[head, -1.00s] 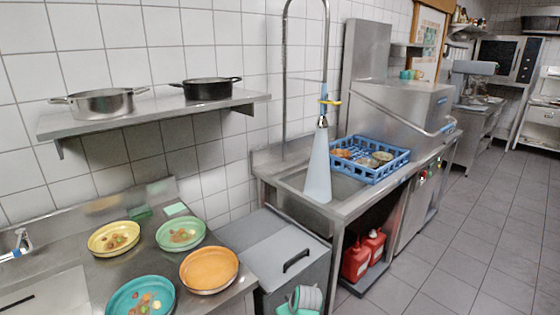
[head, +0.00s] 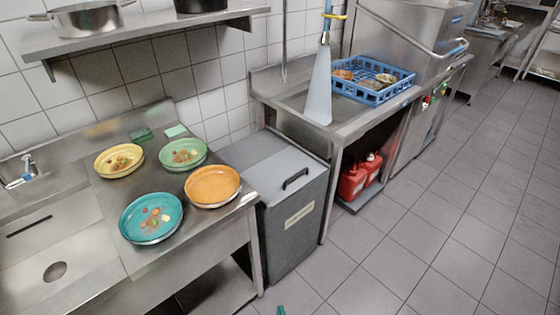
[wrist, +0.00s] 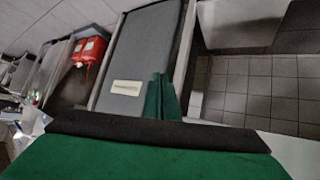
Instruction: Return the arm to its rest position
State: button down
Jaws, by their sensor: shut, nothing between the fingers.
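My gripper (wrist: 160,98) shows in the wrist view as green finger parts in front of the grey bin. It is shut and holds nothing. A large green part with a black edge fills the bottom of that view. In the head view only a small teal tip shows at the bottom edge, on the floor side of the grey bin (head: 285,190). The rest of my arm is out of the head view.
Yellow (head: 118,172), green (head: 205,160), orange (head: 212,198) and teal (head: 125,222) plates stand on the steel counter beside the sink. A blue rack (head: 372,97) is on the dishwasher table. Red canisters (head: 352,182) stand below it. The tiled floor (head: 450,230) at right is clear.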

jog(key=s+r+m+t, duration=0.2)
jog(key=s+r+t, duration=0.3)
jog(key=s+r, duration=1.9)
jog(key=v, duration=0.2)
jog(key=shift+s+a+r, duration=0.2)
jog(key=shift+s, duration=0.15)
